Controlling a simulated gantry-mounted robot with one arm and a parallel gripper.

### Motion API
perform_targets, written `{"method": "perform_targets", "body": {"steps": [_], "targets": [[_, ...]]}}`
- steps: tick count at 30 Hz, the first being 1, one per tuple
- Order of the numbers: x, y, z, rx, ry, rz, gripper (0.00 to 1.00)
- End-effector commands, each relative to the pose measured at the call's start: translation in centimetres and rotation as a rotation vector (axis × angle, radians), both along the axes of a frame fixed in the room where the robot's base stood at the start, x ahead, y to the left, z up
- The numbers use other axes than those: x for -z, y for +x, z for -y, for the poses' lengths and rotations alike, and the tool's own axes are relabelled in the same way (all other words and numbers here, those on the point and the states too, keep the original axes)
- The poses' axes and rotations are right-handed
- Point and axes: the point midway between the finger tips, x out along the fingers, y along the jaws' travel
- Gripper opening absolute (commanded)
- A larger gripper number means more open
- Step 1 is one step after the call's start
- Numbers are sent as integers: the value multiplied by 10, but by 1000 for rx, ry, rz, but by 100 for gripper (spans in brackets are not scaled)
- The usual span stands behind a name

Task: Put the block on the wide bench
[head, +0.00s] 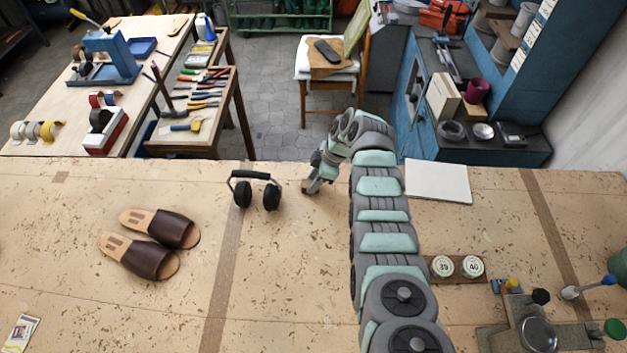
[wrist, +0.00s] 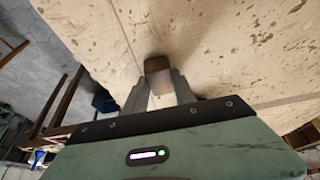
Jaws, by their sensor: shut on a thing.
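My gripper (head: 312,186) is near the back edge of the wide bench (head: 290,270), right of the black ear defenders. The wrist view shows my gripper (wrist: 158,76) shut on a small block (wrist: 157,66), brown on its end and paler along its side. The block is between the two fingertips, over the speckled bench top (wrist: 215,45). I cannot tell whether it touches the bench. In the head view the block is too small or hidden to make out.
Ear defenders (head: 255,190) stand close left of my gripper. Brown sandals (head: 150,245) lie farther left. A white slab (head: 438,181) lies right of my arm, and a holder with two round tins (head: 457,267) is nearer. The bench's front middle is clear.

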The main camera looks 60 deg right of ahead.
Motion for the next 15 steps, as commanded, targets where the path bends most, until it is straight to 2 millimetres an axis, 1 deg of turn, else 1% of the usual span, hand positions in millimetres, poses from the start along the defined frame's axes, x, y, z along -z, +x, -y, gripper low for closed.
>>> {"method": "perform_targets", "body": {"steps": [3, 4, 12, 15], "targets": [[4, 0, 0, -1, 0, 0, 0], [3, 0, 0, 0, 0, 0, 33], [2, 0, 0, 0, 0, 0, 54], [2, 0, 0, 0, 0, 0, 54]]}}
